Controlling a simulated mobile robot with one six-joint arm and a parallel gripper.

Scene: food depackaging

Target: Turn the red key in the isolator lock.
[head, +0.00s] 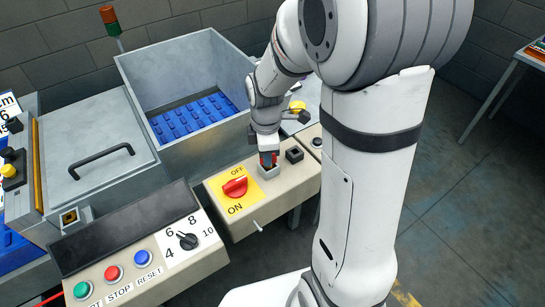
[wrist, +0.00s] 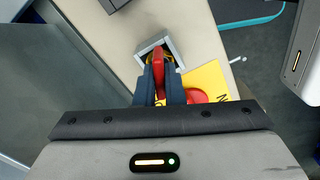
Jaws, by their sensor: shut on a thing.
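My gripper (head: 268,160) points down at the isolator lock on the beige panel. In the wrist view my gripper (wrist: 160,76) has its dark fingers closed on the red key (wrist: 158,66). The key stands at the grey square lock housing (wrist: 175,45), which also shows in the head view (head: 268,172) right of the yellow ON/OFF plate. The fingers hide part of the key and of the lock face. How far the key is turned cannot be told.
The red rotary switch (head: 235,187) on its yellow plate (head: 243,203) is close beside the lock. A small black block (head: 294,154) is on the panel to the right. A control box (head: 130,245) with buttons and a dial stands in front. A grey bin (head: 185,80) with a blue floor is behind.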

